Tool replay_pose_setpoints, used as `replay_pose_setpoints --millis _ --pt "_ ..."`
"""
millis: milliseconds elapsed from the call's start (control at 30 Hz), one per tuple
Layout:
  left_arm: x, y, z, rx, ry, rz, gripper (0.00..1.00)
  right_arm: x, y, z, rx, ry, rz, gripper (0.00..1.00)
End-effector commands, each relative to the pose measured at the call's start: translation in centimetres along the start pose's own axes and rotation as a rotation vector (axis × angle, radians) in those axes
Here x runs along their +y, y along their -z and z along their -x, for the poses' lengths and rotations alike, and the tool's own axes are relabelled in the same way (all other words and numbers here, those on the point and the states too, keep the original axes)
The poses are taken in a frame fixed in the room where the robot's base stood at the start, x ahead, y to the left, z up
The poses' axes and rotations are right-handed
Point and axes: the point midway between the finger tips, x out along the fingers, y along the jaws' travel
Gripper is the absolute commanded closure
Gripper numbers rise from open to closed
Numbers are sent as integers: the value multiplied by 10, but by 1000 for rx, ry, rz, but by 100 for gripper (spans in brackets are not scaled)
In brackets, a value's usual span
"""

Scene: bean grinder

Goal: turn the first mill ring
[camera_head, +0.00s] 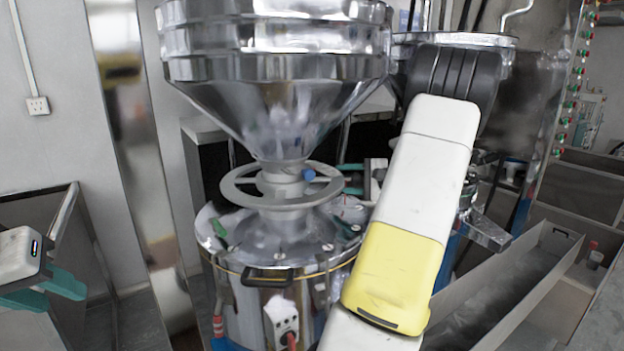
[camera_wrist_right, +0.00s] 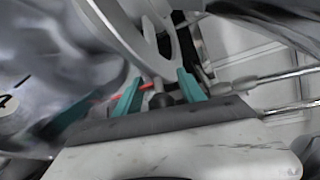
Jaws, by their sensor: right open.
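The first mill's ring (camera_head: 232,186) is a grey handwheel around the neck below the steel hopper (camera_head: 275,95). A blue knob (camera_head: 308,174) shows at its right side. My right gripper (camera_head: 374,178) is just right of the ring, partly hidden behind my white and yellow arm. In the right wrist view its teal fingers (camera_wrist_right: 159,80) are apart, with the ring's curved rim (camera_wrist_right: 122,35) reaching close to their tips. I cannot tell whether they touch. My left gripper (camera_head: 50,290) is at the far left, open and empty, well away from the ring.
The mill body (camera_head: 285,260) below the ring has a black handle (camera_head: 267,277) and a white switch box (camera_head: 283,320). A second mill (camera_head: 455,40) stands behind my right arm. A grey metal trough (camera_head: 520,290) lies to the right.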

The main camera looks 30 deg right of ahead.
Motion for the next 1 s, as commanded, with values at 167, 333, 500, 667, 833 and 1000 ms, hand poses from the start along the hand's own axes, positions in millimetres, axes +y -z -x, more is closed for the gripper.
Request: replay_pose_setpoints --millis 167,333,500,667,833,1000 --pt "0 0 0 0 0 0 64 0 0 -11 -1 1 0 53" --pt "0 0 0 0 0 0 64 0 0 -12 0 1 0 53" --pt "0 0 0 0 0 0 64 0 0 -12 0 0 0 72" --pt "0 0 0 0 0 0 64 2 0 -12 0 -2 -2 100" --pt "0 0 0 0 0 0 64 3 0 -12 0 -5 -3 100" --pt "0 0 0 0 0 0 64 4 0 -12 0 -8 -5 100"
